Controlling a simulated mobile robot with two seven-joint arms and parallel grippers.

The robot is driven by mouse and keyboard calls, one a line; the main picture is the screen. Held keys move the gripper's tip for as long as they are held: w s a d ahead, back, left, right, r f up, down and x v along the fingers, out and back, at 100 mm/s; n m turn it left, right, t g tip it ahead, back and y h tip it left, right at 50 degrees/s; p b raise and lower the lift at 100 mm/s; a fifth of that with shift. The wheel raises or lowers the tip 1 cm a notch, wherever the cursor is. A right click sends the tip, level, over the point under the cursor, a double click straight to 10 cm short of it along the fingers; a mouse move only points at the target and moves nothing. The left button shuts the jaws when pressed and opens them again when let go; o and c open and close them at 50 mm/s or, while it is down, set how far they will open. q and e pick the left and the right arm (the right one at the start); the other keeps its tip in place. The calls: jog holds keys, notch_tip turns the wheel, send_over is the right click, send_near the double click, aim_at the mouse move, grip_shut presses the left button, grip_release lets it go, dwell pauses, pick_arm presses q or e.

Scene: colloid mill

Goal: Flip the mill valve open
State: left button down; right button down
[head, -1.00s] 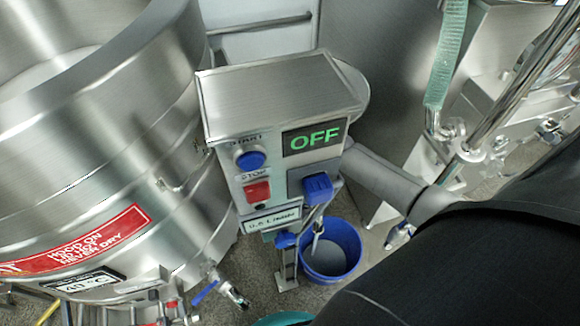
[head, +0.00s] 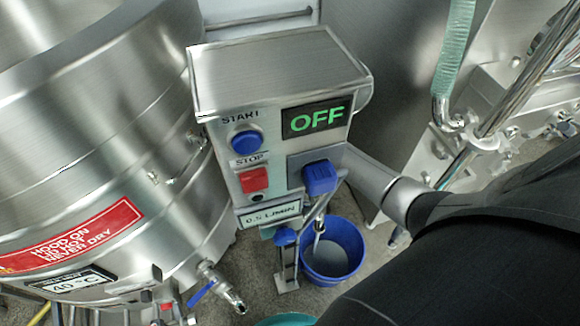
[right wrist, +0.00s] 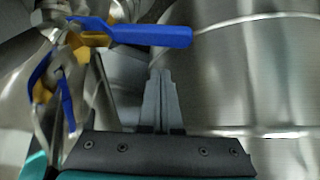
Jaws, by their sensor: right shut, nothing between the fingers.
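In the right wrist view a long blue lever (right wrist: 150,33) sits on a metal fitting with yellow parts. A smaller blue lever (right wrist: 67,100) stands at the left below it. My right gripper (right wrist: 162,80) is shut and empty; its grey fingers point up just below the long lever, and I cannot tell if they touch it. In the head view the control box (head: 280,75) reads OFF, with a blue knob or handle (head: 320,178) on its front and a blue handle (head: 284,236) under it. The right gripper is hidden there; my left gripper is out of view.
A large steel kettle (head: 100,150) stands left of the box, with a blue-levered tap (head: 205,288) at its bottom. A blue bucket (head: 336,262) is on the floor below the box. Steel pipes (head: 500,110) and a green hose (head: 455,50) are at the right.

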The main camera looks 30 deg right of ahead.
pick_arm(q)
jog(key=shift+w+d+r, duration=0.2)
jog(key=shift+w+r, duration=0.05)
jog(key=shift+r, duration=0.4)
pick_arm(e)
jog(key=shift+s+d+f, duration=0.15)
jog(key=shift+s+d, duration=0.05)
jog(key=shift+s, duration=0.65)
jog(key=shift+s+d+f, duration=0.15)
jog(key=shift+s, duration=0.7)
